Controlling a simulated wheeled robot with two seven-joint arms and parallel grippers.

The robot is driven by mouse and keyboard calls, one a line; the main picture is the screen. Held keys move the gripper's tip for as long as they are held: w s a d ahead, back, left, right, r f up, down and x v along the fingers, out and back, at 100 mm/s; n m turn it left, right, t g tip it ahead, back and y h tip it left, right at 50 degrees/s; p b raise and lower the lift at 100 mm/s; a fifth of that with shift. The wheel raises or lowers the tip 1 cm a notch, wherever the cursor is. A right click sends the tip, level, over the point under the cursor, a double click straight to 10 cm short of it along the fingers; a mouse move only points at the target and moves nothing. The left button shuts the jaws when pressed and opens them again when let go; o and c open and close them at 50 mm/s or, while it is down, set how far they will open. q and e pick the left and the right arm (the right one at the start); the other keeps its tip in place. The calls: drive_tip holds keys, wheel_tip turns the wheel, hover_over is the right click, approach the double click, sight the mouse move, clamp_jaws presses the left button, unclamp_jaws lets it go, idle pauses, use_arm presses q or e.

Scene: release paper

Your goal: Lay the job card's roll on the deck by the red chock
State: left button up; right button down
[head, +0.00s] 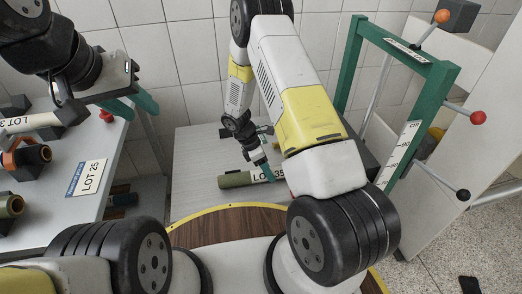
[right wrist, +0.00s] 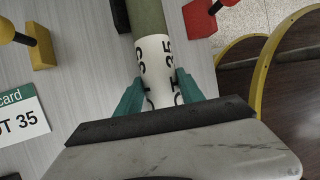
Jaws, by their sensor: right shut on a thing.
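My right gripper (head: 262,172) is shut on a green roll (head: 234,180) with a white "LOT 35" label. In the right wrist view the fingers (right wrist: 161,95) clasp the label, and the green part (right wrist: 147,17) points away. The roll is at or just above the grey deck (head: 195,150); I cannot tell if it touches. The job card (right wrist: 18,122), reading "OT 35" where visible, lies left of the roll. The red chock (right wrist: 199,17) is right of the roll, close but apart. My left gripper (head: 132,104) is open and empty above the left bench.
A yellow chock (right wrist: 42,46) stands on the deck's left in the wrist view. The left bench holds a "LOT 25" card (head: 87,178) and several rolls in black holders. A green frame (head: 440,95) with ball-ended rods stands at right. The round wooden top (head: 215,228) has a yellow rim.

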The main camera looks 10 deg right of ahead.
drive_tip(key=shift+f, duration=0.2)
drive_tip(key=c, duration=0.6)
unclamp_jaws()
drive_tip(key=shift+c, duration=0.2)
